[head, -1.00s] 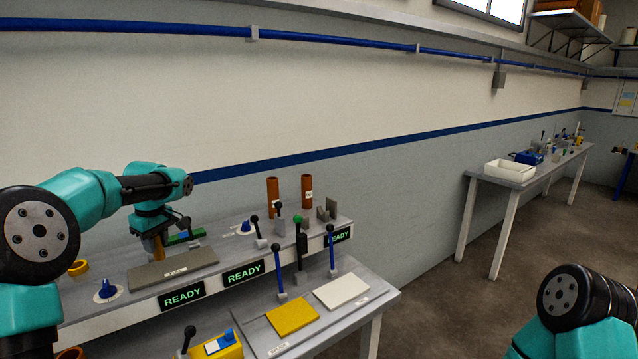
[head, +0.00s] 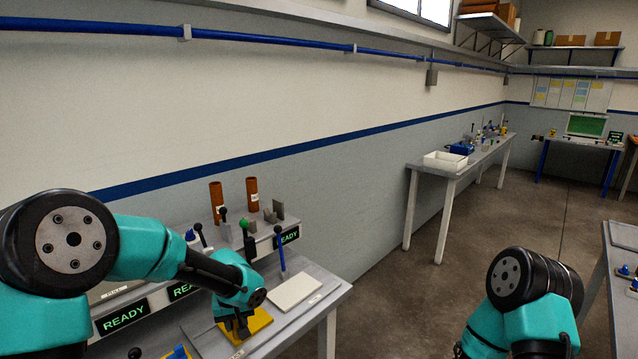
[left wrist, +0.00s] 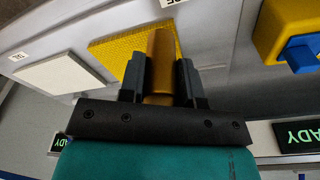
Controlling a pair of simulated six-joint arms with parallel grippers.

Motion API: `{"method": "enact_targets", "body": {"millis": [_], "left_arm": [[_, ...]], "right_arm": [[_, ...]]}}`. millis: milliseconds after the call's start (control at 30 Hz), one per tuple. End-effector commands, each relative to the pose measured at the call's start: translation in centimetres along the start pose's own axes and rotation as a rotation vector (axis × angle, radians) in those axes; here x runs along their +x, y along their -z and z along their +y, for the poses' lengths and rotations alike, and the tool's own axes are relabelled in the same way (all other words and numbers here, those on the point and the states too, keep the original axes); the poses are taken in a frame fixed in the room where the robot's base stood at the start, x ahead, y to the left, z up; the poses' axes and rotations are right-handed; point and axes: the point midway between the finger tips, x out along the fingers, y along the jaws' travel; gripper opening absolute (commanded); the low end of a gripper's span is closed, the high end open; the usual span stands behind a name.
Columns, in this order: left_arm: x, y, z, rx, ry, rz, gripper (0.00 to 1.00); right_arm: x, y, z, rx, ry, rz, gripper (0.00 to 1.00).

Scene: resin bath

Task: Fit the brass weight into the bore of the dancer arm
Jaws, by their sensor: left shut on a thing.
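My left gripper (head: 240,330) reaches down over the yellow pad (head: 259,321) on the near bench. In the left wrist view, the left gripper (left wrist: 160,80) is shut on the brass weight (left wrist: 161,62), a plain brass-coloured cylinder between the two dark fingers. The yellow pad (left wrist: 105,50) lies beyond and beside the weight there; I cannot tell whether they touch. In the head view the gripper hides the weight. I cannot pick out the dancer arm or its bore for certain. My right arm is at the lower right, its gripper out of view.
A white pad (head: 296,291) lies right of the yellow one. A blue lever (head: 280,250) and a green-knobbed lever (head: 246,240) stand behind. Two brown tubes (head: 253,195) stand at the back. A farther bench holds a white tray (head: 445,161).

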Motion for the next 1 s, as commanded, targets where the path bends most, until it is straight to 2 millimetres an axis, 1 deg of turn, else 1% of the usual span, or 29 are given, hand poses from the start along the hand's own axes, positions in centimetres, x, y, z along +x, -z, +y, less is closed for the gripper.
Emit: {"method": "enact_targets", "body": {"millis": [100,500,567,667,767,867,967,1000], "left_arm": [[0.3,-0.4,0.3,0.018,-0.003,0.0,0.02],[0.2,-0.3,0.3,0.016,-0.002,0.001,0.02],[0.2,-0.2,0.1,0.014,-0.002,0.001,0.02],[-0.2,0.1,-0.6,0.007,0.0,0.003,0.02],[-0.9,0.8,-2.3,-0.008,0.005,0.005,0.02],[-2.2,1.8,-5.0,-0.03,0.012,0.008,0.02],[-3.8,2.8,-8.5,-0.058,0.021,0.01,0.02],[-4.5,3.2,-10.0,-0.069,0.024,0.011,0.02]], "right_arm": [[0.0,0.0,0.0,0.0,0.0,0.0,0.43],[0.0,0.0,0.0,0.0,0.0,0.0,0.43],[0.0,0.0,0.0,0.0,0.0,0.0,0.43],[0.0,0.0,0.0,0.0,0.0,0.0,0.43],[0.0,0.0,0.0,0.0,0.0,0.0,0.43],[0.0,0.0,0.0,0.0,0.0,0.0,0.43],[0.0,0.0,0.0,0.0,0.0,0.0,0.43],[0.0,0.0,0.0,0.0,0.0,0.0,0.43]]}}
